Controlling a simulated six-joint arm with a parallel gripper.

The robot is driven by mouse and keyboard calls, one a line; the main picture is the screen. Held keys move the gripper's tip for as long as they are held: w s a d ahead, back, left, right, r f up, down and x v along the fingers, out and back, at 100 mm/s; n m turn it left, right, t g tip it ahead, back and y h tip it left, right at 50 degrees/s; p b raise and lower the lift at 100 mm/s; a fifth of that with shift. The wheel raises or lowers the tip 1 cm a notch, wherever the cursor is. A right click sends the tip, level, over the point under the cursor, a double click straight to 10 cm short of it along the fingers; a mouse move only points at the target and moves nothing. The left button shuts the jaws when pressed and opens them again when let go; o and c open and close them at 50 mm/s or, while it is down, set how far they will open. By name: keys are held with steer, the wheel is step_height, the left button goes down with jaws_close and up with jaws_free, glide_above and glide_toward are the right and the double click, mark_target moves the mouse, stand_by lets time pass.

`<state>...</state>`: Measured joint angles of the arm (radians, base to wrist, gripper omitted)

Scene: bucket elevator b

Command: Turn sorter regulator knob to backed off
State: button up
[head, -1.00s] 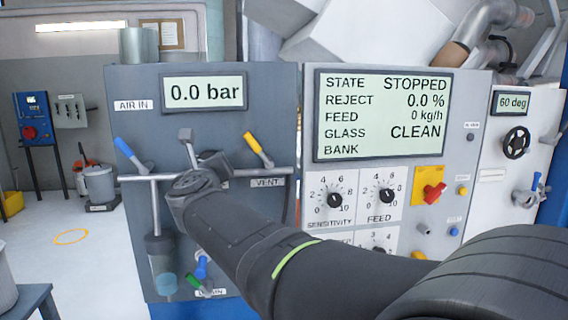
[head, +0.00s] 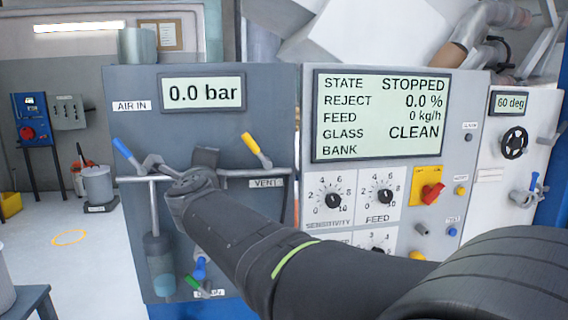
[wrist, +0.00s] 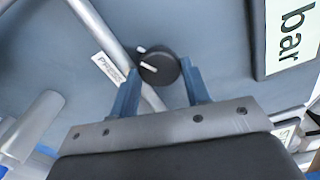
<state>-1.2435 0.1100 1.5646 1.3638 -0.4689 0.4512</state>
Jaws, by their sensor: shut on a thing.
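The regulator knob (wrist: 160,66) is a dark round knob with a white pointer line, beside a tilted PRESS label (wrist: 109,68). In the wrist view the blue fingers of my gripper (wrist: 161,80) stand on either side of the knob and are shut on it. The pointer line points toward the left of that view. In the head view my wrist covers the knob and the fingers, in front of the grey panel (head: 128,85). The pressure display (head: 202,93) on this panel reads 0.0 bar.
A blue lever (head: 126,152) and a yellow lever (head: 256,148) sit on pipes either side of my wrist. A control panel with a status screen (head: 381,116) stands right, reading STOPPED. Its sensitivity knob (head: 333,201) and feed knob (head: 383,196) are near my forearm.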

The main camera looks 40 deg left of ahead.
steer(key=shift+n, duration=0.7)
steer(key=o, duration=0.9)
steer(key=shift+o, duration=0.2)
steer(key=v, duration=1.7)
steer(key=shift+s+d+r, duration=0.1)
steer(key=shift+r, duration=0.05)
steer(key=x, duration=1.7)
